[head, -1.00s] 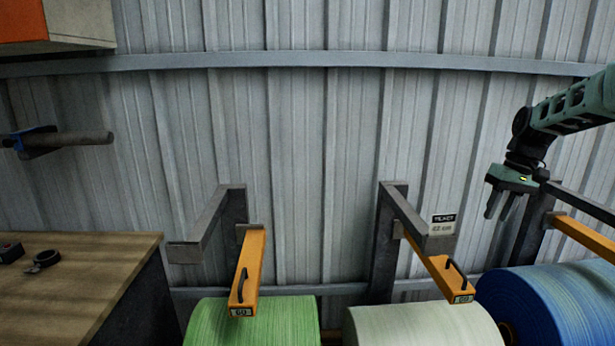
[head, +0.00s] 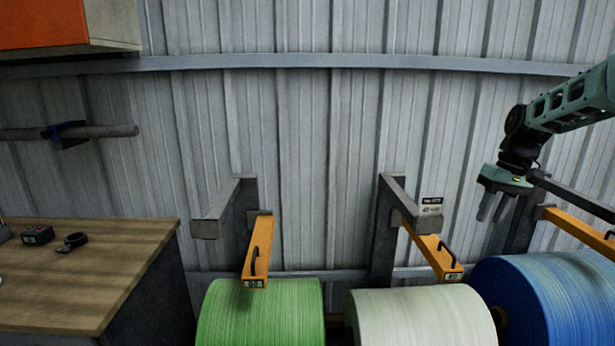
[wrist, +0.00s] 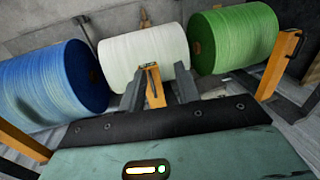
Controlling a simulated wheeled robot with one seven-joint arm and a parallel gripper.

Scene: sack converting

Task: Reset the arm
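My arm reaches in from the right edge of the head view, with my gripper (head: 491,208) pointing down in front of the corrugated wall. It hangs above and beside the blue roll (head: 558,300). In the wrist view my gripper (wrist: 158,78) shows two dark fingers standing apart. Nothing is held between them; an orange bar (wrist: 154,86) shows behind the gap.
A white roll (head: 422,322) and a green roll (head: 262,315) stand left of the blue one, below steel brackets with orange bars (head: 258,248). A wooden bench (head: 95,270) is at left. An orange-fronted box (head: 45,25) hangs upper left.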

